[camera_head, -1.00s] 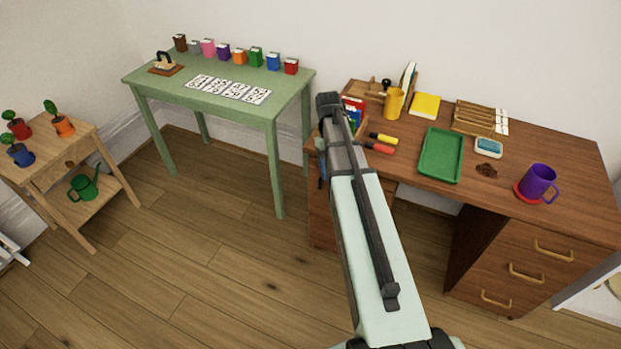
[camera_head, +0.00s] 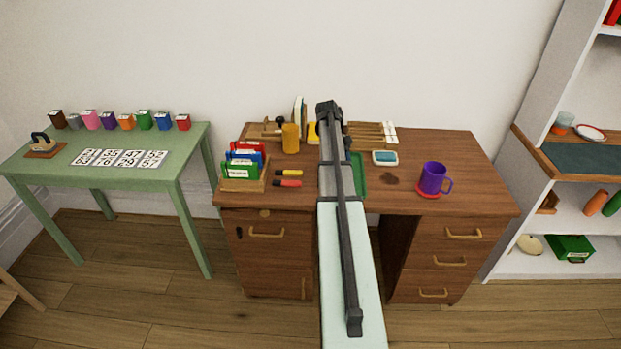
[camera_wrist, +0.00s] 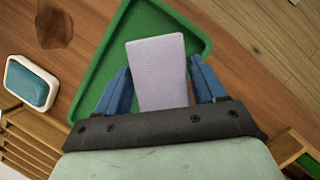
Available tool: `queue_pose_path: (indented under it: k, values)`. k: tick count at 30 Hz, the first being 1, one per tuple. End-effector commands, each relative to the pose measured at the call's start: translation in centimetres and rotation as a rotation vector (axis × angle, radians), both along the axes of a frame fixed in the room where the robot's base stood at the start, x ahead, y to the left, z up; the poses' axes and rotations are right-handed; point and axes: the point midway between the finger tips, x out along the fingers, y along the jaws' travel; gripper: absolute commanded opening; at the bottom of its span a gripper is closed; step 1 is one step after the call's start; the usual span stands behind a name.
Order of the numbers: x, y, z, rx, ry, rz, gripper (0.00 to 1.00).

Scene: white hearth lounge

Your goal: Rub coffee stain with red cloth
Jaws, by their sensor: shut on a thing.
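The coffee stain (camera_head: 389,179) is a dark brown patch on the wooden desk, right of the green tray (camera_head: 361,186). In the wrist view the stain (camera_wrist: 54,26) lies at the upper left, outside the tray (camera_wrist: 100,62). My gripper (camera_wrist: 161,66) has blue fingers on either side of a flat, pale lilac rectangular piece (camera_wrist: 158,82) and is shut on it. The piece shows over the tray; its height above it is unclear. No red cloth can be made out. In the head view my arm hides the gripper and part of the tray.
A purple mug (camera_head: 433,178) on a red coaster stands right of the stain. A blue-topped pad (camera_head: 385,157) lies just behind the stain. Markers (camera_head: 288,178), card files (camera_head: 243,170) and a yellow cup (camera_head: 290,139) are on the left. The desk's right end is clear.

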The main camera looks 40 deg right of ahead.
Motion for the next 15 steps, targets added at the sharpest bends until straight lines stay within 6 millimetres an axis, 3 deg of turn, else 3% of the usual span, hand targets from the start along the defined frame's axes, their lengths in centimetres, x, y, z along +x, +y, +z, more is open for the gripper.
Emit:
queue_pose_path:
  k: [1, 9, 15]
  values:
    - [-0.7, -2.2, 0.2, -0.002, 0.002, -0.005, 0.45]
    - [-5.8, -11.5, 1.2, -0.001, 0.013, -0.004, 0.45]
    - [-9.7, -16.9, 1.8, 0.0, 0.025, -0.002, 0.45]
